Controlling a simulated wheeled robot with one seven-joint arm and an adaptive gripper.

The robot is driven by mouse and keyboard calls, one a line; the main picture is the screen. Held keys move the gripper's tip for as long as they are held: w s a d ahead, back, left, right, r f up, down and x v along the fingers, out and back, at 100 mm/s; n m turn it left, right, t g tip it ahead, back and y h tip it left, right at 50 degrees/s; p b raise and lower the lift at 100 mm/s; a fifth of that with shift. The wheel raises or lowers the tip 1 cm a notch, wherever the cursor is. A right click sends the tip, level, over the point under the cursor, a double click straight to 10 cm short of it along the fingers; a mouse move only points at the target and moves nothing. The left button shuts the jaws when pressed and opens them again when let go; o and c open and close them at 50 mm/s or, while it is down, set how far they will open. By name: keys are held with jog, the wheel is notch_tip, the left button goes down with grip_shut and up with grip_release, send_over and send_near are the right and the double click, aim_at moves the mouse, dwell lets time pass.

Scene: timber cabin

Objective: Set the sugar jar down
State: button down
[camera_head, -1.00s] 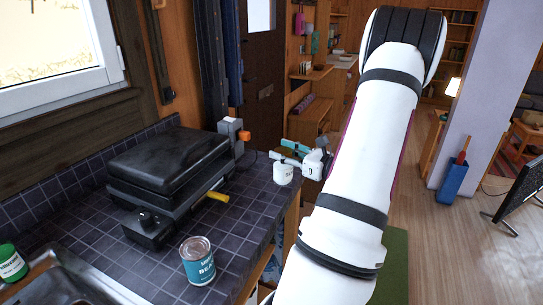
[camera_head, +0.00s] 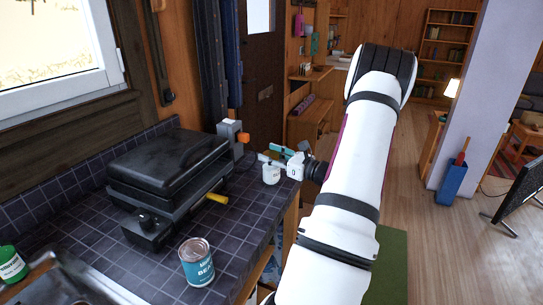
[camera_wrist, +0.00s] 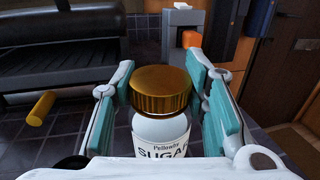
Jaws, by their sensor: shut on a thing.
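The sugar jar is white with a gold ribbed lid and a label reading "SUGAR". In the wrist view the sugar jar (camera_wrist: 160,125) stands upright between the two teal finger pads of my gripper (camera_wrist: 163,105), which is shut on it. In the head view the jar (camera_head: 271,174) is at the far right part of the dark tiled counter (camera_head: 245,200), with my gripper (camera_head: 283,160) coming from the right. I cannot tell whether the jar's base touches the tiles, since its bottom is hidden in the wrist view.
A black grill (camera_head: 170,170) with a yellow handle (camera_head: 218,198) is left of the jar. A grey device with an orange part (camera_head: 243,137) stands behind it.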

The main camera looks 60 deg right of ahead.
jog(key=shift+f, duration=0.1)
jog(key=c, duration=0.9)
grip_release()
jog(key=shift+c, duration=0.2)
